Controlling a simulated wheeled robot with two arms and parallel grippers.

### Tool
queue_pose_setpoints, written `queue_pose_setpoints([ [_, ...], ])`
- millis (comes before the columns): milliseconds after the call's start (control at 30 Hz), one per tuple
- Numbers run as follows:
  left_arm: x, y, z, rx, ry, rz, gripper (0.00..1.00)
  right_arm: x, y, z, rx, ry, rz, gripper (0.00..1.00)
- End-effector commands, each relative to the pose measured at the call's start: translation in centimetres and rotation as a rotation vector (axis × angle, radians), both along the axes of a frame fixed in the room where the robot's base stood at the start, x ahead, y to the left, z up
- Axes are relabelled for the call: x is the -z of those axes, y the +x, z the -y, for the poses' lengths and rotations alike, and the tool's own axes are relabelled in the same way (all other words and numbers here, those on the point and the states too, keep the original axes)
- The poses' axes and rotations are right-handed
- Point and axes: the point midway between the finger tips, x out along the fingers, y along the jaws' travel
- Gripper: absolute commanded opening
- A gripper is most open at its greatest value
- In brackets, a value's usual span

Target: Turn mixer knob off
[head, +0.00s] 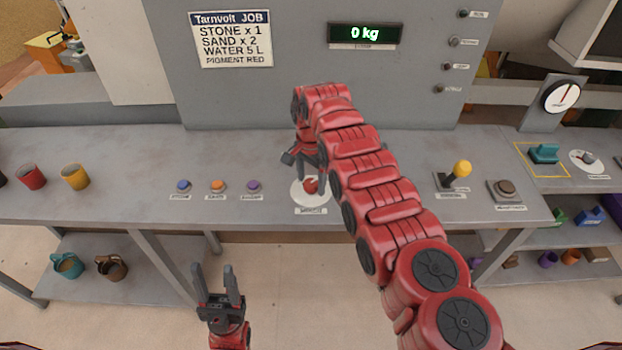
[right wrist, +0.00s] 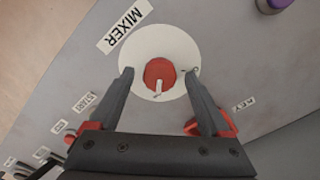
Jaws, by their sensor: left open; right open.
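The mixer knob (head: 311,185) is red and sits on a round white plate on the bench, partly hidden by my right arm in the head view. In the right wrist view the red knob (right wrist: 159,75) has a white pointer mark, with the white plate (right wrist: 135,50) around it and a MIXER label (right wrist: 124,25) beside it. My right gripper (right wrist: 158,72) is open, its fingers on either side of the knob with gaps; I cannot tell its height above it. My left gripper (head: 213,271) is open and empty in front of the bench, low in the head view.
Blue, orange and purple buttons (head: 218,187) lie left of the knob. A yellow-topped lever (head: 462,169) and a brown button (head: 505,188) stand to the right. Red and yellow cups (head: 75,177) are at the left. A display (head: 365,33) reads 0 kg.

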Motion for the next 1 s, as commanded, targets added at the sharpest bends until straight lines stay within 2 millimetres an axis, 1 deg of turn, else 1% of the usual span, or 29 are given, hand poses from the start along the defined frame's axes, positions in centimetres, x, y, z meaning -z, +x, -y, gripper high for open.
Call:
queue_pose_setpoints([
  [100,0.0,0.0,0.0,0.0,0.0,0.0,0.5,0.0,0.0,0.0,0.0,0.0,0.0,0.81],
  [133,0.0,0.0,0.0,0.0,0.0,0.0,0.5,0.0,0.0,0.0,0.0,0.0,0.0,0.79],
  [267,0.0,0.0,0.0,0.0,0.0,0.0,0.5,0.0,0.0,0.0,0.0,0.0,0.0,0.56],
  [300,0.0,0.0,0.0,0.0,0.0,0.0,0.5,0.0,0.0,0.0,0.0,-0.001,-0.001,0.49],
  [367,0.0,0.0,0.0,0.0,0.0,0.0,0.5,0.0,0.0,0.0,0.0,-0.001,-0.001,0.38],
  [400,0.0,0.0,0.0,0.0,0.0,0.0,0.5,0.0,0.0,0.0,0.0,-0.001,-0.001,0.31],
  [467,0.0,0.0,0.0,0.0,0.0,0.0,0.5,0.0,0.0,0.0,0.0,0.0,-0.001,0.2],
  [500,0.0,0.0,0.0,0.0,0.0,0.0,0.5,0.0,0.0,0.0,0.0,0.0,-0.001,0.13],
  [567,0.0,0.0,0.0,0.0,0.0,0.0,0.5,0.0,0.0,0.0,0.0,0.0,-0.001,0.02],
  [600,0.0,0.0,0.0,0.0,0.0,0.0,0.5,0.0,0.0,0.0,0.0,0.0,-0.001,0.0],
  [833,0.3,0.0,0.0,0.0,0.0,0.0,0.5,0.1,0.0,0.0,-0.018,0.0,-0.001,0.0],
  [1000,1.0,0.0,0.0,0.0,0.0,0.0,0.5,0.3,0.0,0.0,-0.083,0.001,-0.002,0.0],
])
